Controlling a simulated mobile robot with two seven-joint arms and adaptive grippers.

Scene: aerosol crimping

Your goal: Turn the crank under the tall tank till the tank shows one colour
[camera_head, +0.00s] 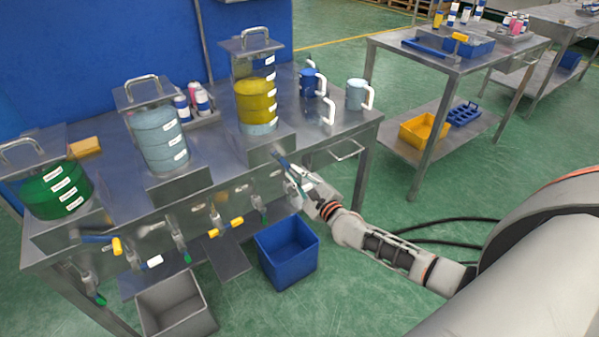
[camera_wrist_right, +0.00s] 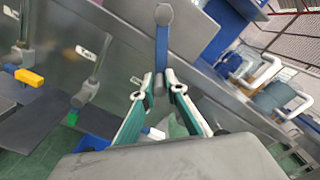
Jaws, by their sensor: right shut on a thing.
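The tall tank (camera_head: 256,100) stands at the right of the steel bench in the head view. It shows a thick yellow layer over a thin pale-blue layer at the bottom; its upper part looks clear. The crank (camera_head: 282,163) is a blue arm on the bench front below the tank. In the right wrist view the crank (camera_wrist_right: 162,48) hangs down from a round grey hub. My right gripper (camera_head: 296,182) is shut on the crank's lower end, with its green fingers on either side (camera_wrist_right: 160,90). The gripped part is mostly hidden. My left gripper is out of view.
A pale-blue tank (camera_head: 160,138) and a green tank (camera_head: 58,188) stand to the left. Mugs (camera_head: 356,94) stand right of the tall tank. A blue bin (camera_head: 286,250) and a grey bin (camera_head: 174,303) are below the bench front. Taps with yellow handles (camera_head: 237,222) stick out nearby.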

